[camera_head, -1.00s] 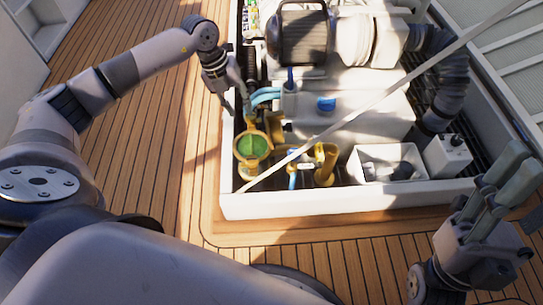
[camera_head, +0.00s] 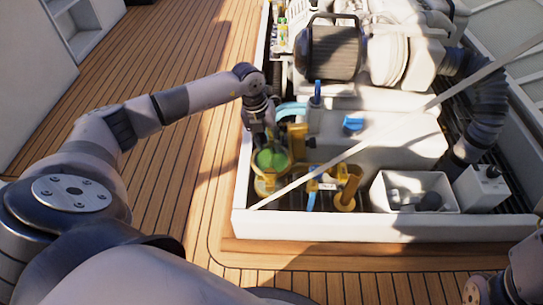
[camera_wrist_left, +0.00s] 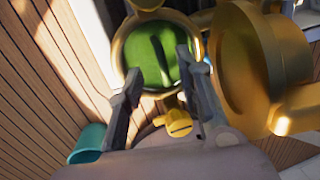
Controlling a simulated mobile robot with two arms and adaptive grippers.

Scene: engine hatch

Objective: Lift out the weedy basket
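The weedy basket shows as a green, weed-filled round top (camera_head: 271,159) inside a brass strainer housing (camera_head: 267,186) at the near left corner of the hatch. In the left wrist view the green basket (camera_wrist_left: 146,72) fills the brass ring, with a dark narrow bar across its middle. My left gripper (camera_head: 266,140) is right over the housing. In the wrist view its two fingers (camera_wrist_left: 158,62) are apart, one at each side of the green top, with nothing between them that I can see gripped. Whether they touch the basket I cannot tell. My right gripper's fingers are out of view.
A big brass round part (camera_wrist_left: 240,65) stands close beside the basket. A second brass fitting (camera_head: 347,190) and a white bin (camera_head: 415,207) lie to the right. A pale diagonal bar (camera_head: 395,122) crosses the hatch. Wooden deck (camera_head: 130,240) is free at left.

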